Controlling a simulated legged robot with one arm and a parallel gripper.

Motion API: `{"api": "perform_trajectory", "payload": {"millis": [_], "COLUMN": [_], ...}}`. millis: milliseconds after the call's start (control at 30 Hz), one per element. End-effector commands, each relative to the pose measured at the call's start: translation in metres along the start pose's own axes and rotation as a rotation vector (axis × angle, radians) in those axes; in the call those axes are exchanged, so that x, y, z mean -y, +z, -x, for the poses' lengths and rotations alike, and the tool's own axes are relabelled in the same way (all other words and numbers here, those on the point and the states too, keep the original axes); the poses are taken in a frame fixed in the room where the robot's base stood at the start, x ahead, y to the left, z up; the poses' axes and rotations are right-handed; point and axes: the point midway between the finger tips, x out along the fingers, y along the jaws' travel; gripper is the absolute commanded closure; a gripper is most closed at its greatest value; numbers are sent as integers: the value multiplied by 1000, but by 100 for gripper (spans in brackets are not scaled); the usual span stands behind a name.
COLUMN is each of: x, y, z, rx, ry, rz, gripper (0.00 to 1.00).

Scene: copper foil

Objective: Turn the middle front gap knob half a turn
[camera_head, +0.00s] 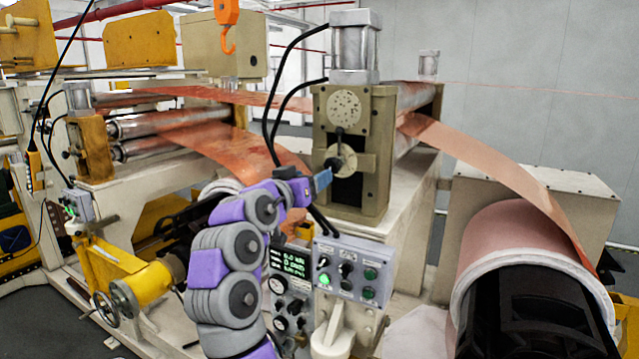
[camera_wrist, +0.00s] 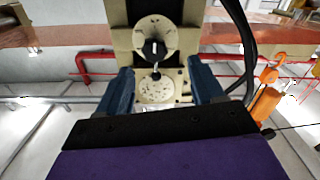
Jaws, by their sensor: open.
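The beige front stand (camera_head: 376,150) carries two round pale dials, one above the other. The lower dial has a dark knob (camera_head: 333,163) with a light mark; it shows in the wrist view (camera_wrist: 154,49), where the picture is upside down. The upper dial (camera_head: 345,108) is speckled, with a small dark lever (camera_head: 340,134) below it. My gripper (camera_head: 325,181) is just in front of the stand, close to the lower dial. In the wrist view my gripper (camera_wrist: 160,66) is open and empty, its blue fingers spread to either side. Contact with the knob cannot be told.
Copper foil (camera_head: 500,165) runs right to a large roll (camera_head: 530,235). Black cables (camera_head: 273,110) hang left of the stand. An orange hook (camera_head: 228,30) hangs above.

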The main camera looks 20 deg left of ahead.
Motion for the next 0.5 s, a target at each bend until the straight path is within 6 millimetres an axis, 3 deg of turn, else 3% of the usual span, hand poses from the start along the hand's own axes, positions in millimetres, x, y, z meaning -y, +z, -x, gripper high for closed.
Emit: {"api": "perform_trajectory", "payload": {"millis": [233,500], "x": [0,1], "y": [2,2], "z": [43,60], "rx": [-2,2], "ry": [-2,1], "rz": [-3,0], "gripper": [33,33]}}
